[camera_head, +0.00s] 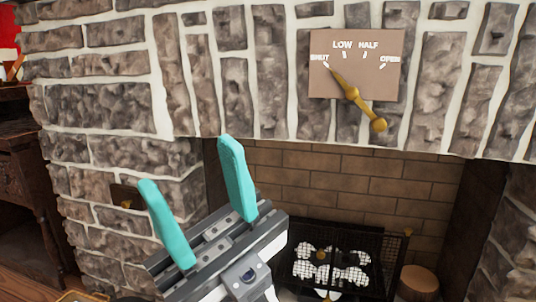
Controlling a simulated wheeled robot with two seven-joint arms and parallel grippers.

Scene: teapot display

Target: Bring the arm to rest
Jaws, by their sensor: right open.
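My right gripper (195,207) is in the lower middle of the head view, in front of the stone fireplace. Its two teal fingers are spread wide apart, with nothing between them. It is apart from the brass lever (352,95), which lies up and to the right of it. The lever is on a tan plate (390,45) marked SHUT, LOW, HALF and OPEN, and its pointed end is toward SHUT. My left gripper is not in the view.
The stone fireplace wall (110,85) fills the background. A dark mesh grate (385,265) with white pieces (310,262) behind it stands in the brick hearth. A round wooden piece (418,283) is beside it. A dark wooden cabinet (25,190) stands at the left.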

